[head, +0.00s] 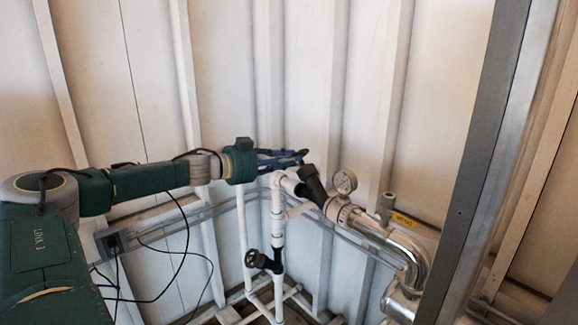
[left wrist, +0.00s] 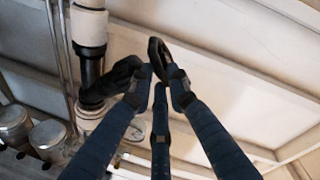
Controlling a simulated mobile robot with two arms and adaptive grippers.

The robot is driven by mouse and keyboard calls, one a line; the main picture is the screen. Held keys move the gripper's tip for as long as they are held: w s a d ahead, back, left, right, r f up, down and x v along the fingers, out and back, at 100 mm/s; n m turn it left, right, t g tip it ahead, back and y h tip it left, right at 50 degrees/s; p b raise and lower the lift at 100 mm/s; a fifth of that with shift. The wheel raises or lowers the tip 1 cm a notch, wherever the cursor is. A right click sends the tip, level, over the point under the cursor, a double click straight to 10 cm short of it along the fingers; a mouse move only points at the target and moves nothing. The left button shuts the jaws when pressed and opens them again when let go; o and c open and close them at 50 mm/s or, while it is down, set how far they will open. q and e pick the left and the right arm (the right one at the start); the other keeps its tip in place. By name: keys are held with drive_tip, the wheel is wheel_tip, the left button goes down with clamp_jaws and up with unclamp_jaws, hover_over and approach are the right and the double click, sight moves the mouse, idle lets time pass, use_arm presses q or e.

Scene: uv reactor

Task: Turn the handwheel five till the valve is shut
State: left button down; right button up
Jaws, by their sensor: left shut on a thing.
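A black handwheel (left wrist: 156,48), which I take as handwheel five, sits at the fingertips of my left gripper (left wrist: 160,78) in the left wrist view. The fingers are closed in on its rim. A black stem joins it to a black valve body (left wrist: 92,72) on a white pipe. In the head view my left gripper (head: 284,158) reaches in from the left, above the black valve body (head: 312,185); the fingers hide most of the wheel there. No number shows on the wheel, and I cannot tell how far the valve is turned. My right gripper is out of view.
A pressure gauge (head: 343,182) and a shiny elbow pipe (head: 412,255) stand right of the valve. A second black valve handle (head: 262,259) sits lower on the white vertical pipe (head: 278,220). A grey metal post (head: 483,150) stands at right. The wall is close behind.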

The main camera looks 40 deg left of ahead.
use_arm(q)
drive_tip(key=shift+f, duration=0.1)
drive_tip(key=c, duration=1.6)
unclamp_jaws()
drive_tip(key=shift+a, duration=0.1)
drive_tip(key=shift+c, duration=0.2)
